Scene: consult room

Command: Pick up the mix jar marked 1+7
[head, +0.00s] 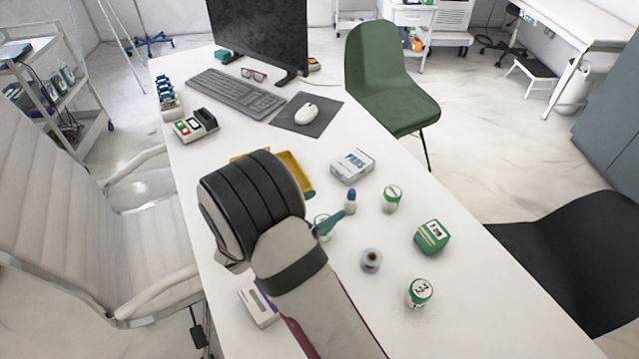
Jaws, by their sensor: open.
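Several small white jars with green bands stand on the white table. One jar (420,293) at the near right has dark marks on its lid, too small to read surely. Another jar (392,199) stands farther back, its marking unreadable. A third (321,226) is partly hidden beside my gripper. I cannot tell which is marked 1+7. My gripper (328,220) is mostly hidden behind my wrist; a green finger shows near the third jar. It is open, and I see nothing held.
A blue-capped bottle (350,202), a white box (352,166), a green box (432,237) and a grey round item (371,260) stand nearby. A yellow tray (294,173) is partly behind my wrist. The keyboard (236,95) and mouse (307,113) are farther back.

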